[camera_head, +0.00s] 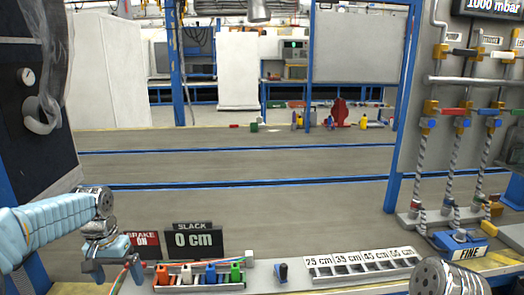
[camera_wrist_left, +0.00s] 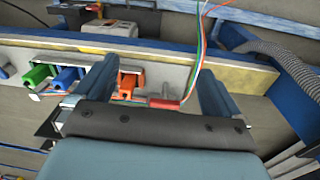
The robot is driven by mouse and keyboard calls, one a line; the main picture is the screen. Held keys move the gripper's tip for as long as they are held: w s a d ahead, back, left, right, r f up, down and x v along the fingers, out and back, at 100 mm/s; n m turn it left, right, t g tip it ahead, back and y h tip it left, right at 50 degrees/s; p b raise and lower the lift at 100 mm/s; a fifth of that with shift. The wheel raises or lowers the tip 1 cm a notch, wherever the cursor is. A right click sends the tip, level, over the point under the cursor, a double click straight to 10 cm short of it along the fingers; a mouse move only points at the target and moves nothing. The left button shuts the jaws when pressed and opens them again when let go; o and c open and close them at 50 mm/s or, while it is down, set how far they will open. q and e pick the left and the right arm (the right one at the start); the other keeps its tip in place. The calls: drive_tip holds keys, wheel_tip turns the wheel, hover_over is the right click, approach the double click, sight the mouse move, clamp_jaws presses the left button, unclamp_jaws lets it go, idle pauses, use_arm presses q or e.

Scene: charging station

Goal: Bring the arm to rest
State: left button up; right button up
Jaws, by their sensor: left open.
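My left gripper (camera_head: 112,270) is at the lower left, low over the near ledge, left of the row of coloured plugs. In the left wrist view its two fingers (camera_wrist_left: 158,72) are spread apart, with nothing clamped between them. An orange plug (camera_wrist_left: 128,84) and a red connector (camera_wrist_left: 168,103) with thin coloured wires show beyond and between the fingers; distance is hard to judge. The row in the head view has an orange plug (camera_head: 163,273), a white plug (camera_head: 186,274), a blue plug (camera_head: 210,272) and a green plug (camera_head: 236,271). My right gripper's fingers are out of view.
BRAKE ON and SLACK 0 cm signs (camera_head: 193,240) stand behind the plugs. A dark knob (camera_head: 283,272) and a labelled slotted rack (camera_head: 365,263) lie to the right. A panel with valves and hoses (camera_head: 455,110) stands at right.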

use_arm(q)
drive_tip(key=s+d+f+h, duration=0.1)
drive_tip(key=d+f, duration=0.7)
drive_tip(key=f, duration=0.4)
drive_tip(key=s+d+f+h, duration=0.1)
drive_tip(key=s+d+f, duration=0.1)
drive_tip(key=d+f, duration=0.8)
drive_tip(key=s+d+f, duration=0.4)
drive_tip(key=s+f, duration=0.2)
drive_tip(key=s, duration=0.2)
drive_tip(key=s+d+f+n+h, duration=0.1)
drive_tip(key=s+d+f, duration=0.3)
drive_tip(key=s+f, duration=0.3)
drive_tip(key=shift+s+h, duration=0.3)
drive_tip(key=shift+s, duration=0.15)
